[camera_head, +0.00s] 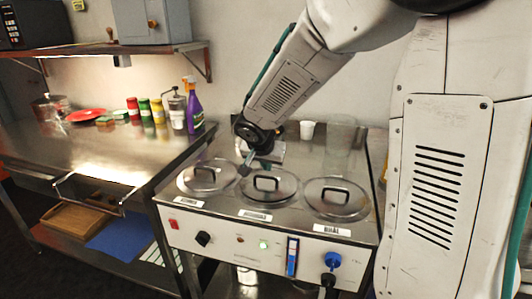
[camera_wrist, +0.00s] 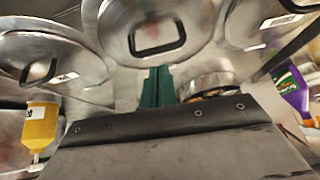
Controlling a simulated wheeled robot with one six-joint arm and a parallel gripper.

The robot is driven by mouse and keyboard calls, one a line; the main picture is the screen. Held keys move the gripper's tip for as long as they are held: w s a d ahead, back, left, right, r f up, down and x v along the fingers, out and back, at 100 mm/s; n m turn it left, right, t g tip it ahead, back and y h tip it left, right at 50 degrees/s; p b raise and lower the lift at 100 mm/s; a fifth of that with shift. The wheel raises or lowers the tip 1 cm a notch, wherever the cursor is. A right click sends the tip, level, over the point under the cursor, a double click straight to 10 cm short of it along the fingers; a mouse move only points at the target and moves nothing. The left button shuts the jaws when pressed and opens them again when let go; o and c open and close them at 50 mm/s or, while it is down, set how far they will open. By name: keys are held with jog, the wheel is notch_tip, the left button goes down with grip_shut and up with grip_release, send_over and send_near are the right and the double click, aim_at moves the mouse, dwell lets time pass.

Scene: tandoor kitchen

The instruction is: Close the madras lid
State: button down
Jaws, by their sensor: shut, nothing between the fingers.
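Three round steel lids with black loop handles sit in a row on the steel counter unit: a left lid (camera_head: 190,182), a middle lid (camera_head: 286,188) and a right lid (camera_head: 350,207). The labels in front are too small to read surely, so I cannot tell for certain which is madras; the middle one may be. All three look flat in the head view. My gripper (camera_head: 244,170) is shut and empty, pointing down between the left and middle lids. Its green fingers (camera_wrist: 157,88) show in the wrist view near a lid (camera_wrist: 118,40) with a handle; contact is unclear.
A purple spray bottle (camera_head: 194,110) and several coloured jars stand on the left steel table (camera_head: 90,155). A white cup (camera_head: 307,130) and a clear container (camera_head: 340,133) stand behind the lids. A yellow bottle (camera_wrist: 40,128) shows in the wrist view. Knobs line the unit's front.

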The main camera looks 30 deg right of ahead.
jog(key=shift+a+f, duration=0.15)
jog(key=shift+f, duration=0.55)
jog(key=shift+s, duration=0.1)
